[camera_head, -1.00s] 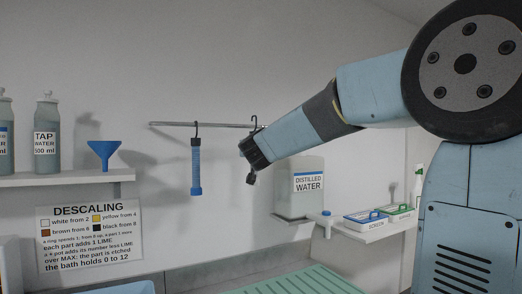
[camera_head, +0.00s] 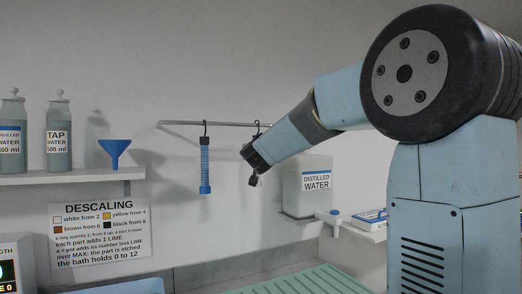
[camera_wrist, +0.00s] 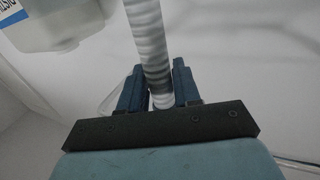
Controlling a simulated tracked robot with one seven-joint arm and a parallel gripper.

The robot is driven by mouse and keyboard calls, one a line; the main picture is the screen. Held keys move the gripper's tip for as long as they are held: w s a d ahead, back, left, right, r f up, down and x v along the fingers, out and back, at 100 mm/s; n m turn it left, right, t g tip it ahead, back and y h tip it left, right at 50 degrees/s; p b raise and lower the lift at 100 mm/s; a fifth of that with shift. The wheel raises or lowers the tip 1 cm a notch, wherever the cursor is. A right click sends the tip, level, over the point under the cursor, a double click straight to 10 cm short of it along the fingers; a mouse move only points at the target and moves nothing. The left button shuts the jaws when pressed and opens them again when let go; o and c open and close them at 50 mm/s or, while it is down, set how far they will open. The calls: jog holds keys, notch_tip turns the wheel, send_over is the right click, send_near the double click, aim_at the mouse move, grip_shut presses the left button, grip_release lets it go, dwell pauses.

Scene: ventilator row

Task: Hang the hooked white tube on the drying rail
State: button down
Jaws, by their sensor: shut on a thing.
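The white ribbed tube (camera_wrist: 148,45) stands between the two blue fingers of my gripper (camera_wrist: 159,88) in the wrist view, and the gripper is shut on it. In the head view my gripper (camera_head: 252,162) is just below the right part of the drying rail (camera_head: 225,124). A dark hook (camera_head: 257,128) shows above the gripper at the height of the rail. I cannot tell whether it rests on the rail or is in front of it. The white tube's body is mostly hidden by the gripper in the head view.
A blue hooked tube (camera_head: 205,165) hangs on the rail to the left. A distilled water jug (camera_head: 316,200) stands at right behind my gripper. A shelf (camera_head: 85,179) with bottles and a blue funnel (camera_head: 114,152) is at left. A green ribbed mat (camera_head: 305,280) lies below.

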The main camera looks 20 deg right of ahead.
jog(key=shift+f, duration=0.15)
jog(key=c, duration=0.7)
grip_release()
